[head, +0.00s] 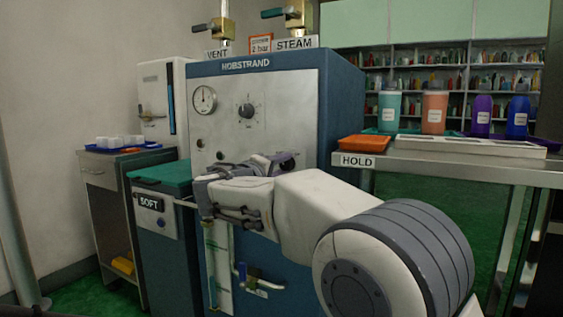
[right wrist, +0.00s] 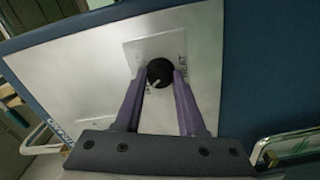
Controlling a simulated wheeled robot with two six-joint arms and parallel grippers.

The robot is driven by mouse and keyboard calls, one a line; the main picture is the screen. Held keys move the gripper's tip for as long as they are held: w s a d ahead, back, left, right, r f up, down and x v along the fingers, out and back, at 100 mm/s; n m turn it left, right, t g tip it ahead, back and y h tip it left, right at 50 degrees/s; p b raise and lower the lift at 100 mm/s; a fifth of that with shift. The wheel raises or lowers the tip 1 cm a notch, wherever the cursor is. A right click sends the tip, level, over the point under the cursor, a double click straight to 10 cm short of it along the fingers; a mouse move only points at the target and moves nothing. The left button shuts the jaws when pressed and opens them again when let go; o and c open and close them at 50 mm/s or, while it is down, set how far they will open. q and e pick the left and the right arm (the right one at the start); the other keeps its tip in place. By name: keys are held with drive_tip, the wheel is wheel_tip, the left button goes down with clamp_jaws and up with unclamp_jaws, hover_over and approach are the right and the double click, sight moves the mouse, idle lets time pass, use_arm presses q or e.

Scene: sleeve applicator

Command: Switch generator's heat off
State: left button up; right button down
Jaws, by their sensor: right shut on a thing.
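The generator (head: 350,110) is a blue cabinet marked HOBSTRAND with a pale metal front panel (head: 285,95). In the right wrist view, a round black knob (right wrist: 160,72) sits on a small square plate (right wrist: 193,45) with HEAT lettered beside it. A light pointer mark shows on the knob's lower left; the lettering there is too small to read. My right gripper (right wrist: 160,77) has its two purple fingers on either side of this knob, shut on it. In the head view my right gripper (head: 287,161) is at the panel's lower right and largely hides the knob. My left gripper is not in view.
A pressure gauge (head: 204,99) and another dial knob (head: 246,111) are higher on the panel. VENT (head: 221,29) and STEAM (head: 290,14) valves stand on top. A green-lidded SOFT bin (head: 155,225) is at left, a HOLD table (head: 450,171) with bottles at right.

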drive_tip(key=shift+n+p, duration=0.45)
drive_tip(key=shift+n, duration=0.65)
drive_tip(key=c, duration=0.5)
unclamp_jaws()
drive_tip(key=p+v, duration=0.2)
drive_tip(key=v, duration=0.8)
drive_tip(key=shift+s+a+p, duration=0.15)
drive_tip(key=shift+s+p, duration=0.1)
drive_tip(key=shift+p, duration=0.05)
